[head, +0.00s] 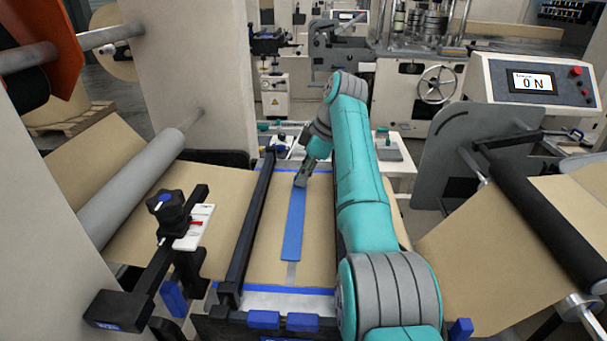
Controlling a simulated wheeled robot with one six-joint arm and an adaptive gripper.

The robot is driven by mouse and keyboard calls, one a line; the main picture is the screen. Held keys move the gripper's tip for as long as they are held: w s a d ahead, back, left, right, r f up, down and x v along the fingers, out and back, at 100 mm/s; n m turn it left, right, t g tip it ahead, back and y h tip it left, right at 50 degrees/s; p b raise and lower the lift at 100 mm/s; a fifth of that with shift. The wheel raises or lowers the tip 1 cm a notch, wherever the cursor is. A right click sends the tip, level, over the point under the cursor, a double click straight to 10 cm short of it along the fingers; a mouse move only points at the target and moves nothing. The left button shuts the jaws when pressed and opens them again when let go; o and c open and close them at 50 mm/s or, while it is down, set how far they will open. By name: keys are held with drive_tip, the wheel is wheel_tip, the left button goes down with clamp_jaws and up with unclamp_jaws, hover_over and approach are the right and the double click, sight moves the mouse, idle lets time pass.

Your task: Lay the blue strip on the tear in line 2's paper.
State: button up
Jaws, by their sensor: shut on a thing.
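The blue strip (294,225) is long and narrow and runs lengthwise over the brown paper (263,240) on the splice table. My gripper (301,180) is shut on the strip's far end. The strip's near end reaches toward the front of the table.
A dark bar (248,228) runs along the table's left side. A black knob clamp (170,208) stands further left. Rollers carry paper at left (140,185) and right (540,215). A display (532,83) at upper right reads 0 N.

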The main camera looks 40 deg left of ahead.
drive_tip(key=shift+f, duration=0.1)
drive_tip(key=o, duration=0.8)
drive_tip(key=shift+o, duration=0.2)
